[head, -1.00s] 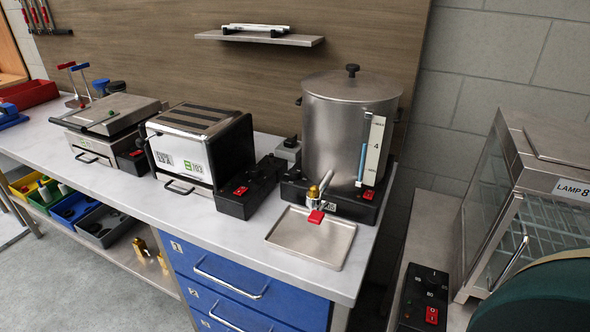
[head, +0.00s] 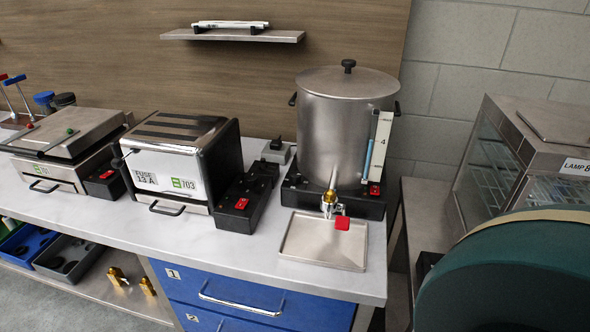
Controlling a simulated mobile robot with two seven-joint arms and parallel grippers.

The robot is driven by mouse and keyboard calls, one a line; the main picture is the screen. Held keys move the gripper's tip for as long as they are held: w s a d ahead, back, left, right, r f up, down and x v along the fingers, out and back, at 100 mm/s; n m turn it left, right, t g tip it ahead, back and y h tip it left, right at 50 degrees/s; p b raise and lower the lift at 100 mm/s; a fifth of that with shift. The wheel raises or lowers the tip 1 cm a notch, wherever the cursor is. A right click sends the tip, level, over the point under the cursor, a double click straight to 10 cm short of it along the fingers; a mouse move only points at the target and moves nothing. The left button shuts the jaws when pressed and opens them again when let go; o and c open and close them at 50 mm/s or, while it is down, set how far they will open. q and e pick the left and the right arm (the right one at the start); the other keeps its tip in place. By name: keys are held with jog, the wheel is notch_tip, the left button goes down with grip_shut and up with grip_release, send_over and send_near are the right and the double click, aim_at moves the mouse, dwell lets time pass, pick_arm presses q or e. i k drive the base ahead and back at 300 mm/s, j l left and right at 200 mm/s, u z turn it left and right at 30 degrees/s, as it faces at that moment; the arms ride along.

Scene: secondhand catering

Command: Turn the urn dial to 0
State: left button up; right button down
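The steel urn (head: 345,130) stands upright with its lid on at the right end of the counter. Its black base (head: 299,194) carries a red switch (head: 375,190) at the right of the front. The brass tap (head: 328,203) with a red handle (head: 342,223) hangs in front of the base, over a metal drip tray (head: 322,262). I cannot make out the urn dial or its setting; the tap covers part of the base front. Neither of my grippers is in view.
A toaster (head: 175,160) and a press grill (head: 65,150) stand left of the urn. A small grey box (head: 276,152) sits close to its base. A glass-sided cabinet (head: 515,165) is at right. A large dark green rounded shape (head: 510,275) fills the lower right.

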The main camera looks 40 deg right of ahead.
aim_at(295, 176)
jog(key=z, duration=1.55)
